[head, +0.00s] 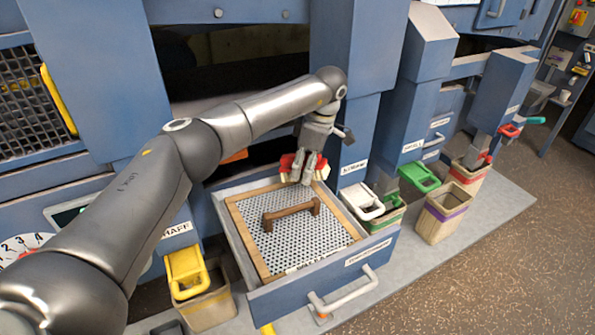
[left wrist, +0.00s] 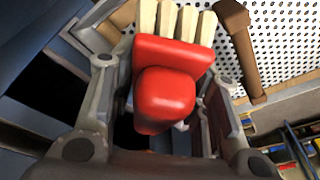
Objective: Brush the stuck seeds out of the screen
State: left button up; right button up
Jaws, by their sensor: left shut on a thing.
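My left gripper (head: 303,170) is shut on a red brush (head: 288,164) with pale bristle tufts. The brush (left wrist: 166,98) fills the middle of the left wrist view, its tufts toward the screen. The screen (head: 305,250) is a perforated metal plate in a wooden frame, with a brown bar handle (head: 290,212) across it, lying in a pulled-out blue drawer (head: 262,304). The brush is over the screen's back edge; I cannot tell whether its bristles touch. In the left wrist view the screen (left wrist: 282,40) lies beyond the brush. Stuck seeds are too small to make out. My right gripper is not in view.
A yellow-handled bin (head: 205,306) stands left of the drawer. White- and green-handled bins and a purple-banded bin (head: 440,218) stand to its right. Blue machine panels (head: 345,50) rise behind. The brown floor (head: 490,270) at front right is clear.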

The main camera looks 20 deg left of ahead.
pick_arm(q)
jog(key=shift+w+d, duration=0.4)
jog(key=shift+a+r, duration=0.1)
jog(key=shift+r, duration=0.1)
jog(key=shift+s+a+r+p, duration=0.15)
jog(key=shift+s+a+p, duration=0.4)
jog(key=shift+s+p, duration=0.25)
jog(key=shift+s+a, duration=0.55)
jog(key=shift+s, duration=0.05)
jog(key=shift+s+a+r+p, duration=0.15)
jog(key=shift+s+a+p, duration=0.5)
jog(key=shift+p, duration=0.1)
jog(key=shift+s+a+r+p, duration=0.15)
jog(key=shift+s+a+p, duration=0.2)
jog(key=shift+s+a, duration=0.5)
jog(key=shift+s+a+r+p, duration=0.15)
jog(key=shift+s+a+p, duration=0.15)
jog(key=shift+s+a, duration=0.5)
jog(key=shift+s+a+r, duration=0.15)
jog(key=shift+s+a, duration=0.05)
jog(key=shift+s, duration=0.6)
jog(key=s+a, duration=0.1)
jog(key=s, duration=0.1)
jog(key=s+a+p, duration=0.1)
jog(key=s+a, duration=0.1)
jog(key=shift+r, duration=0.4)
